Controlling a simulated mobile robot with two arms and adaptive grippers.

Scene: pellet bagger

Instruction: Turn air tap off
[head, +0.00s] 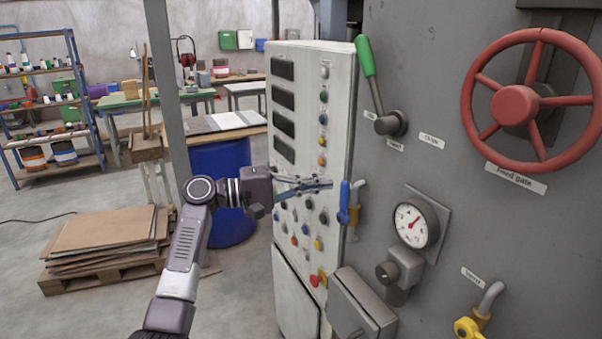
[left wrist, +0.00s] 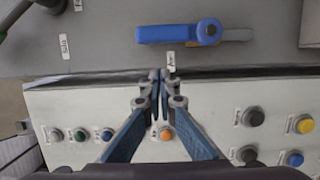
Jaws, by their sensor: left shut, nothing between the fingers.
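The air tap has a blue lever handle (head: 344,203) on a brass fitting, mounted on the grey machine wall just right of the control cabinet. The handle stands upright in the head view. In the left wrist view the blue handle (left wrist: 168,34) lies level at the top, in line with the brass piece behind it, and a small label sits below it. My left gripper (head: 329,184) is shut and empty in front of the cabinet's edge, just left of the handle. In the left wrist view its fingertips (left wrist: 160,78) point toward the handle, with a visible gap. My right gripper is not in view.
The white control cabinet (head: 343,80) with several buttons stands beside the tap. A green-handled lever (head: 366,58), a red feed gate wheel (head: 515,105), a pressure gauge (head: 415,222) and a yellow tap (head: 467,328) are on the machine. A blue drum (head: 225,165) stands behind my left arm.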

